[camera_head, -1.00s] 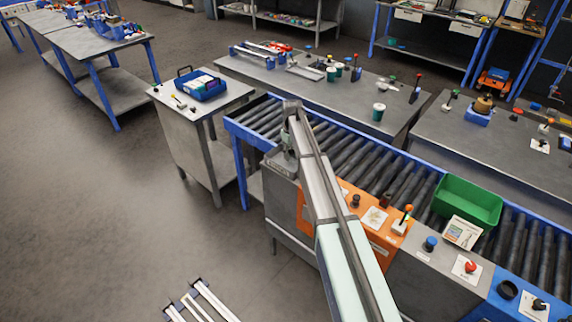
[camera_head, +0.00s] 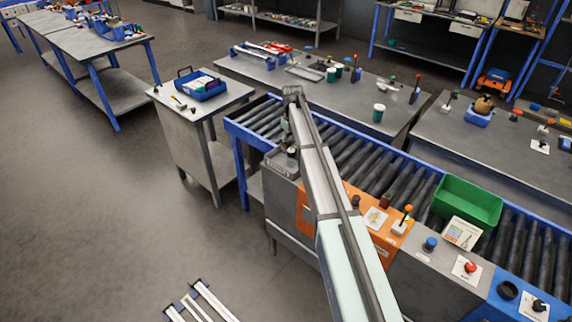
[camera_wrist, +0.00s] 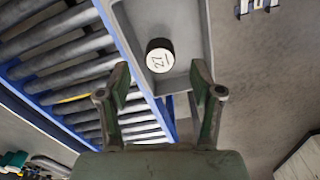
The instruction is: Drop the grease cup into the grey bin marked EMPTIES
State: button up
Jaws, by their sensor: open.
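A small round dark cup (camera_wrist: 160,55) with a white top marked 27 shows in the wrist view, on a grey surface with raised edges; I take it as the grease cup. My gripper (camera_wrist: 160,80) is open, its two fingers apart, with the cup a little ahead of the gap and nothing between the fingers. In the head view my gripper (camera_head: 287,124) is small and partly hidden by my arm, over the near-left end of the conveyor unit. A dark round thing (camera_head: 291,152) sits just below it.
A roller conveyor (camera_head: 346,150) with blue rails runs beside the grey panel. A green bin (camera_head: 468,200) stands on it at the right. An orange panel (camera_head: 345,222) with controls is close to my arm. A side table (camera_head: 192,112) holds a blue tray (camera_head: 201,84).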

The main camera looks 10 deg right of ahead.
notch_tip(320, 180, up, 6)
dwell(0.6)
jog(key=s+f+m, duration=0.2)
jog(key=s+f, duration=0.5)
jog(key=s, duration=0.7)
jog(key=s+f+m, duration=0.1)
jog(key=s+f, duration=0.6)
jog(key=s, duration=0.7)
jog(key=s+f+m, duration=0.2)
jog(key=s+f, duration=0.6)
jog(key=s, duration=0.7)
jog(key=s+f+g+b, duration=0.1)
jog(key=s+f+g, duration=0.2)
jog(key=s+f, duration=0.8)
jog(key=s+f+g+b, duration=0.2)
jog(key=s+f, duration=0.8)
jog(key=s, duration=0.7)
jog(key=shift+f+g+b, duration=0.3)
jog(key=shift+f+g, duration=0.1)
jog(key=shift+g, duration=0.5)
